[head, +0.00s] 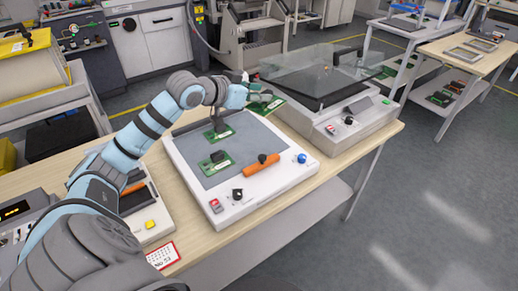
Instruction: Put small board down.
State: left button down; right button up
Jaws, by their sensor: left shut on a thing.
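My left gripper (257,92) is shut on a small green board (267,105). It holds the board over the far right corner of a white bench unit (290,178) with a grey top plate (240,150). I cannot tell how high the board is above the unit. Two other small green boards with dark parts lie on the grey plate: one toward the back (219,137) and one nearer the front left (213,168). My right gripper is not in view.
An orange bar with a black knob (262,165) lies at the plate's front. The unit's front has a black knob (237,194) and a blue button (301,158). A machine with a raised clear lid (325,62) stands right behind. The grey plate's right middle is bare.

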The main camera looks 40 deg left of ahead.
pick_arm(q)
jog(key=w+a+n+y, duration=0.2)
jog(key=w+a, duration=0.1)
jog(key=w, duration=0.1)
jog(key=b, duration=0.3)
send_over(253, 147)
notch_tip(253, 147, down, 11)
notch_tip(253, 147, down, 9)
jog(key=shift+w+r+b, duration=0.15)
jog(key=shift+r+b, duration=0.05)
jog(key=shift+b, duration=0.8)
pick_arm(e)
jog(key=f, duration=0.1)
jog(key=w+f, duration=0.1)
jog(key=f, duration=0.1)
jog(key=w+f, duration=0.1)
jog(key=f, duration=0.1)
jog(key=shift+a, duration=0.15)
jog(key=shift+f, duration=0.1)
pick_arm(q)
jog(key=c, duration=1.3)
grip_release()
